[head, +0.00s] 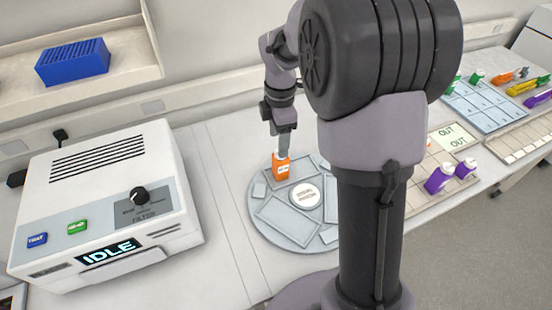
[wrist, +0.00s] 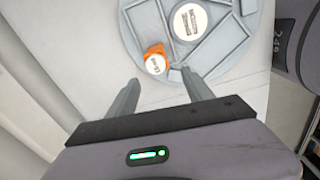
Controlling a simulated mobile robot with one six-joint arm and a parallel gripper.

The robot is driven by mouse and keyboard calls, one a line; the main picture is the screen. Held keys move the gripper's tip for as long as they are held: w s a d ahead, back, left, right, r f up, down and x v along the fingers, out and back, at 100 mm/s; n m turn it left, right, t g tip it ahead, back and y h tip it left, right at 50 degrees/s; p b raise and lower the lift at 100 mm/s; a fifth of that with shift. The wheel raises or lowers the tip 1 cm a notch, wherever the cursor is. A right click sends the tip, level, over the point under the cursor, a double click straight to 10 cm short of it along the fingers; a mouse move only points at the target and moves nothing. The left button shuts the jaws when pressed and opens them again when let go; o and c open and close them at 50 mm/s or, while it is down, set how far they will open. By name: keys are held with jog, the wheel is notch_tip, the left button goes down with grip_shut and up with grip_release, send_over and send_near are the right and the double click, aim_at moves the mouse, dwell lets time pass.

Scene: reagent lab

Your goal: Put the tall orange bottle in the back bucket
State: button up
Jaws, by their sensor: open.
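The orange bottle (head: 281,168) is at the back left of the round grey plate with rectangular buckets (head: 262,222). In the wrist view it shows its white cap (wrist: 155,64). It overlaps the edge of the back bucket (head: 300,168); I cannot tell whether it sits fully inside. My gripper (head: 284,150) is just above the bottle in the head view. In the wrist view my gripper (wrist: 162,82) is open, its two fingers apart, with the bottle just beyond the fingertips and nothing held. My arm hides the plate's right side.
A white machine with an IDLE display (head: 110,250) stands at left. A blue rack (head: 72,62) sits on a shelf behind. At right are purple bottles (head: 438,180) and a pale blue grid tray (head: 480,108) with several bottles nearby. Bench between machine and plate is clear.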

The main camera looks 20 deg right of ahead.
jog(key=s+a+r+m+t, duration=0.3)
jog(key=s+a+r+m, duration=0.6)
jog(key=s+r+m, duration=0.25)
jog(key=s+a+m+t+y, duration=0.2)
jog(key=s+a+m, duration=0.2)
jog(key=s+m, duration=0.5)
jog(key=shift+s, duration=1.05)
jog(key=shift+s+m, duration=0.1)
jog(key=shift+m, duration=0.15)
